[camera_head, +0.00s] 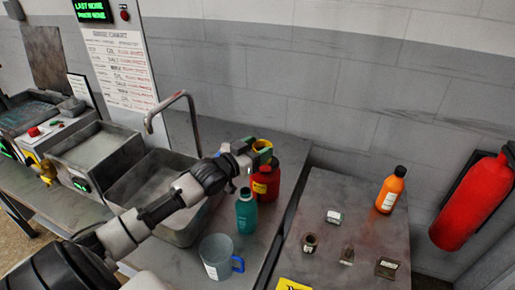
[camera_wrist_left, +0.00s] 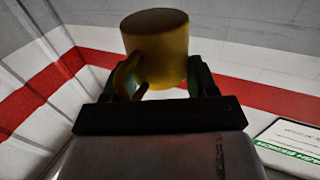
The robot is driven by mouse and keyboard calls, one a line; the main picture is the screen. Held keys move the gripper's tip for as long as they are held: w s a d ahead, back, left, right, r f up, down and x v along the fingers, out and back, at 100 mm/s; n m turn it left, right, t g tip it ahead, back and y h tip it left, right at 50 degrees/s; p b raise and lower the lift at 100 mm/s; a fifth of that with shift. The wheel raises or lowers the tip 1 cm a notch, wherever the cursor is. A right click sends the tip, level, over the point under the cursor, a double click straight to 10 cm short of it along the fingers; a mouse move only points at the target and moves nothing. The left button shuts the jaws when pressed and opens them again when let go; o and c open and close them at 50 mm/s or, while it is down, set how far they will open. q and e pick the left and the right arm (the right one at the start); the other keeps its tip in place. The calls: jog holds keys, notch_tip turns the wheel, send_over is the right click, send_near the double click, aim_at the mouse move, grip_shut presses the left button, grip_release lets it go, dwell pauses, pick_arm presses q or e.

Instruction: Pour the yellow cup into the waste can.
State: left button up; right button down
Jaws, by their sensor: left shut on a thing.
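The yellow cup (camera_head: 263,144) is held in my left gripper (camera_head: 248,155), above the counter. In the left wrist view the cup (camera_wrist_left: 157,42) sits between the two fingers (camera_wrist_left: 160,82), with its handle toward the left finger. Its contents do not show clearly, and I cannot tell its exact tilt. A red can (camera_head: 266,184) with a yellow label stands on the counter just below the cup and gripper; it looks like the waste can. Its top is partly hidden by the gripper and cup. My right gripper is not in view.
A teal bottle (camera_head: 246,212) stands close in front of the red can. A clear jug (camera_head: 217,257) with a blue handle is nearer. A sink (camera_head: 142,181) with a tap (camera_head: 172,100) lies left. An orange bottle (camera_head: 390,190) and small containers (camera_head: 310,243) occupy the right table.

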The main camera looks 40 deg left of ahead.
pick_arm(q)
jog(key=shift+f, duration=0.3)
jog(key=shift+f+b, duration=0.35)
jog(key=shift+b, duration=0.25)
jog(key=shift+r+p, duration=0.1)
jog(key=shift+p, duration=0.2)
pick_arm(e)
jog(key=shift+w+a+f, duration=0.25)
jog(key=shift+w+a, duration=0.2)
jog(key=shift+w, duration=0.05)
pick_arm(q)
jog(key=shift+n+g+p, duration=0.3)
jog(key=shift+g+p, duration=0.2)
jog(key=shift+p, duration=0.25)
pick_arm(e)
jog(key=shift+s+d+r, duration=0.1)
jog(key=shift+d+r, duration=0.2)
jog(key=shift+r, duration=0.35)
pick_arm(q)
jog(key=shift+n+g+p, duration=0.3)
jog(key=shift+g+p, duration=0.7)
jog(key=shift+p, duration=0.35)
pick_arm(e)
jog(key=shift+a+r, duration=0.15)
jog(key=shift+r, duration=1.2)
